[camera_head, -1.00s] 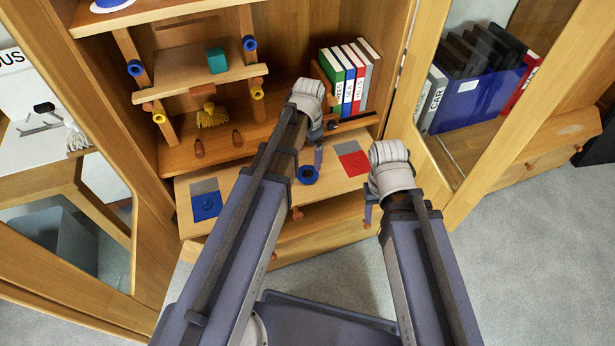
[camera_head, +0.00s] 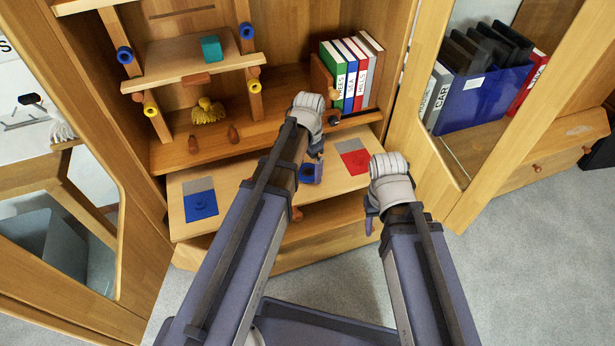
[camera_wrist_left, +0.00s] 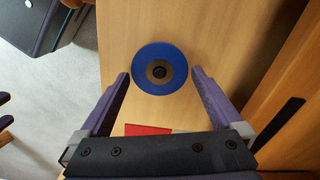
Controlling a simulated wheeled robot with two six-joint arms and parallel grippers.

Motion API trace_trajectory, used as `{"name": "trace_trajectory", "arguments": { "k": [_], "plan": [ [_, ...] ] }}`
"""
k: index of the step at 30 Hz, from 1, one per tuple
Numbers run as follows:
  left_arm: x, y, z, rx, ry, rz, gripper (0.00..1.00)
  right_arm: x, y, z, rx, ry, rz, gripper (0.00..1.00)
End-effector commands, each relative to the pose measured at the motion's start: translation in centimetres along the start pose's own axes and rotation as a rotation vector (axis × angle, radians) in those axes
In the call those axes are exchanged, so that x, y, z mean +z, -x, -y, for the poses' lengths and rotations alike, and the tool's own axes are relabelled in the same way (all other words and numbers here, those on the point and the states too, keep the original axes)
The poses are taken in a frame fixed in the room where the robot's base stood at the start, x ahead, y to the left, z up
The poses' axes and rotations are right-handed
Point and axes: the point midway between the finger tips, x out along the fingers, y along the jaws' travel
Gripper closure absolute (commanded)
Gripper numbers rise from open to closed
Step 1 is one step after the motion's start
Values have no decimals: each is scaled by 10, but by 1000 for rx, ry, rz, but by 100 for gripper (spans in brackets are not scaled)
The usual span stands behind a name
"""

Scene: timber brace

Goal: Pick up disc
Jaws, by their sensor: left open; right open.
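A blue disc (camera_head: 307,173) with a brown ring and dark centre lies on the pulled-out wooden board, partly hidden by my left gripper in the head view. In the left wrist view the disc (camera_wrist_left: 143,73) shows whole. My left gripper (camera_wrist_left: 160,75) is open, with one fingertip on either side of the disc in that view; whether they touch it I cannot tell. In the head view my left gripper (camera_head: 315,168) is at the disc. My right gripper (camera_head: 371,216) is open and empty, in front of the board's right part.
The board (camera_head: 243,190) carries a blue square (camera_head: 200,206) and a red square (camera_head: 356,162), each with a grey patch. Above stand a timber frame (camera_head: 190,67) with a teal cube (camera_head: 211,48), a yellow tassel (camera_head: 208,112) and several books (camera_head: 350,72). Cabinet doors flank both sides.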

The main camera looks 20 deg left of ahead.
Motion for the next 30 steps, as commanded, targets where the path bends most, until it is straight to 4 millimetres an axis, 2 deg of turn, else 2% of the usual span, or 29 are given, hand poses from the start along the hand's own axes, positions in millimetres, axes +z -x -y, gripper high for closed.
{"name": "trace_trajectory", "arguments": {
  "k": [28,30],
  "plan": [
    [0,-4,0,0,0,0,0,0,-4,0,0,0,0,50],
    [0,-4,0,0,0,0,7,0,-4,0,0,0,0,50]
  ]
}}
